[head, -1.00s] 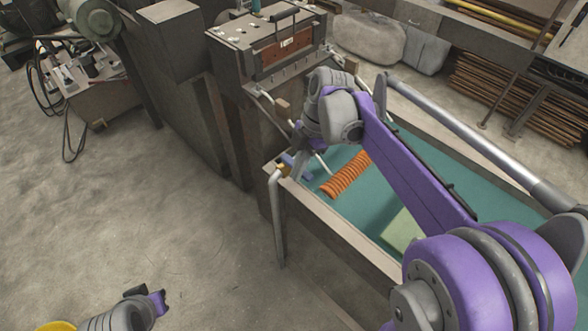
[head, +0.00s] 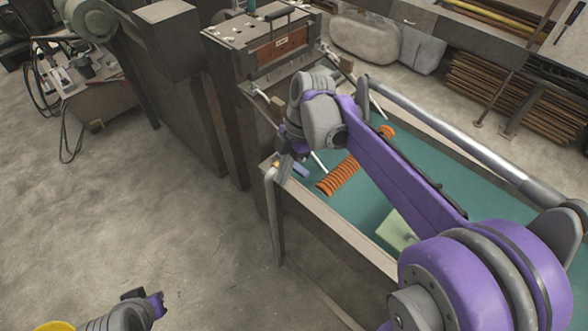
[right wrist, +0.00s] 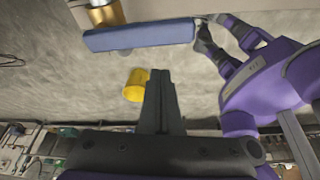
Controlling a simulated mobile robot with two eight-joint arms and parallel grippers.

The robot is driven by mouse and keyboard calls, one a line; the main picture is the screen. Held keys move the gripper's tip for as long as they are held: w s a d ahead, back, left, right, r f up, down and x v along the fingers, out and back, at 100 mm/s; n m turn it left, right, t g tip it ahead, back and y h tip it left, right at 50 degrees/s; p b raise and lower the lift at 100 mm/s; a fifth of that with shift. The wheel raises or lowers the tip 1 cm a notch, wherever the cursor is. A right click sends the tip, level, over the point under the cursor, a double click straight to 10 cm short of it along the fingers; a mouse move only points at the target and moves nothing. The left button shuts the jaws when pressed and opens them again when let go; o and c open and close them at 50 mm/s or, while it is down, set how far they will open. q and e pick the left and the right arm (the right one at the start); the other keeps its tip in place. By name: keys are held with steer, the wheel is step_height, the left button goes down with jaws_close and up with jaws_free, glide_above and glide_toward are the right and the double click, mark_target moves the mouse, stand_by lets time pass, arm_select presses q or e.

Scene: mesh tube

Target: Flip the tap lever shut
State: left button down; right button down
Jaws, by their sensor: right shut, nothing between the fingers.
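The tap shows brass (head: 276,163) at the near left corner of the teal-lined tank in the head view. In the right wrist view its brass body (right wrist: 103,13) is at the top, with a long blue lever (right wrist: 140,36) lying nearly level across the picture. My right gripper (head: 285,163) is over that corner, close to the tap; its fingers (right wrist: 158,82) are shut and empty, below the lever in the wrist picture. Whether they touch it I cannot tell. My left gripper (head: 158,303) is low at the bottom left, far from the tap; its jaw opening is unclear.
The teal-lined tank (head: 330,217) holds an orange ribbed tube (head: 339,176) and a pale green block (head: 396,231). A dark machine (head: 262,45) stands behind the corner. A yellow container (right wrist: 135,84) is on the floor.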

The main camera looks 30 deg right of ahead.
steer(key=v, duration=0.9)
steer(key=shift+a+r, duration=0.15)
steer(key=shift+r, duration=0.35)
steer(key=s+a+f+m+t+h, duration=0.3)
steer(key=s+f+m+t, duration=0.3)
steer(key=s+f+m, duration=0.8)
steer(key=shift+f+m+h, duration=0.4)
steer(key=shift+f+m, duration=0.3)
steer(key=shift+m, duration=2)
